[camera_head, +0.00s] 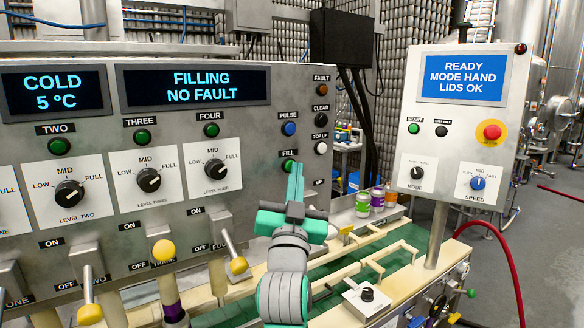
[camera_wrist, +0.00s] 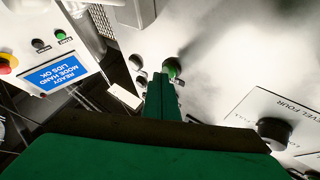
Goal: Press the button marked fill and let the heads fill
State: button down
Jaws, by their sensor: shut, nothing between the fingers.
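The green fill button (camera_head: 288,165) sits on the grey panel under the label FILL, partly behind my fingertips. My gripper (camera_head: 297,168) is shut and empty, its fingers pointing at the panel right by this button. In the wrist view the fingertips (camera_wrist: 161,78) are beside the green button (camera_wrist: 172,68), overlapping its edge; I cannot tell whether they touch it. The large display (camera_head: 194,85) reads FILLING, NO FAULT. The filling heads themselves are not clearly visible.
Close by on the panel are the blue PULSE button (camera_head: 289,128), the white TOP UP button (camera_head: 321,148) and the LEVEL FOUR knob (camera_head: 216,168). A control box (camera_head: 464,130) reading READY, MODE HAND, LIDS OK stands right, with a red button (camera_head: 492,132). Jars (camera_head: 363,204) stand behind the green conveyor.

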jog(key=shift+s+d, duration=0.4)
jog(key=shift+s, duration=0.1)
jog(key=s+d, duration=0.1)
jog(key=s, duration=0.1)
jog(key=s+d, duration=0.2)
dwell(0.5)
dwell(0.4)
